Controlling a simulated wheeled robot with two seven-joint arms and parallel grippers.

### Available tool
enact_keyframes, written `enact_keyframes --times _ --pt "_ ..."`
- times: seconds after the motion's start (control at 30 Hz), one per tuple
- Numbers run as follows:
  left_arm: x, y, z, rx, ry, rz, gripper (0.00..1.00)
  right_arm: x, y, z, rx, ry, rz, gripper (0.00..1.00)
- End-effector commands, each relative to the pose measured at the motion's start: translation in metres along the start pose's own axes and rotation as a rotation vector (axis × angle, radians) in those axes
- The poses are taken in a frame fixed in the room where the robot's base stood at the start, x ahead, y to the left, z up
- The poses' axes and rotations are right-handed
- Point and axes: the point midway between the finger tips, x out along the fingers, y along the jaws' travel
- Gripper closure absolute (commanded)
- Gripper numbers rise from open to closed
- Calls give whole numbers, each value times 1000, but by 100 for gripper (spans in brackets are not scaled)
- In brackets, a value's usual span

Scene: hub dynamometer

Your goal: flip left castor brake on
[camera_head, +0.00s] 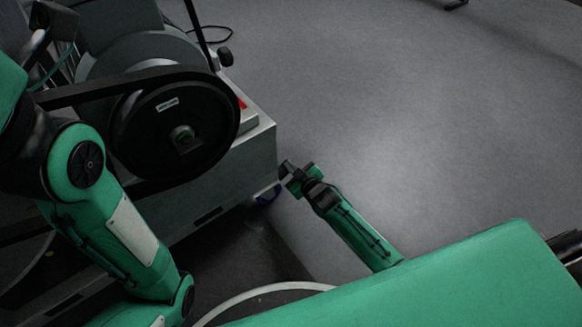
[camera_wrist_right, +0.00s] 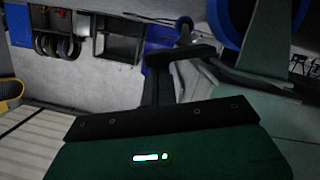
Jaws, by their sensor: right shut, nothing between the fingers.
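My right gripper (camera_head: 287,169) is shut and empty, just to the right of the base corner and slightly above the castor in the picture. In the right wrist view its dark fingers (camera_wrist_right: 180,58) are together, with a large blue round part (camera_wrist_right: 229,18) close by at upper right. I cannot tell whether they touch anything. My left arm comes in at left; its gripper is out of view.
A black pulley (camera_head: 175,130) with a belt stands on the machine, left of my right gripper. Open grey floor (camera_head: 400,110) lies to the right. The right wrist view shows a grey bin (camera_wrist_right: 118,38) and dark rings (camera_wrist_right: 52,45) in the background.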

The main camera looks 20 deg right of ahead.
Motion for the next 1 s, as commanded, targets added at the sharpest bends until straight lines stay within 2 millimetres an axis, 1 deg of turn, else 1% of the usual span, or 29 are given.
enact_keyframes --times 0.2,0.67,0.87,1.0 --pt "6 0 1 -2 3 0 64 0 2 2 39 -1 -11 100" --pt "6 -3 5 0 -11 -2 64 2 4 7 114 -1 -30 100" --pt "13 -4 6 0 -8 0 64 3 6 12 201 -2 -51 100" --pt "16 -5 7 0 -8 2 64 5 7 20 294 -2 -75 100"
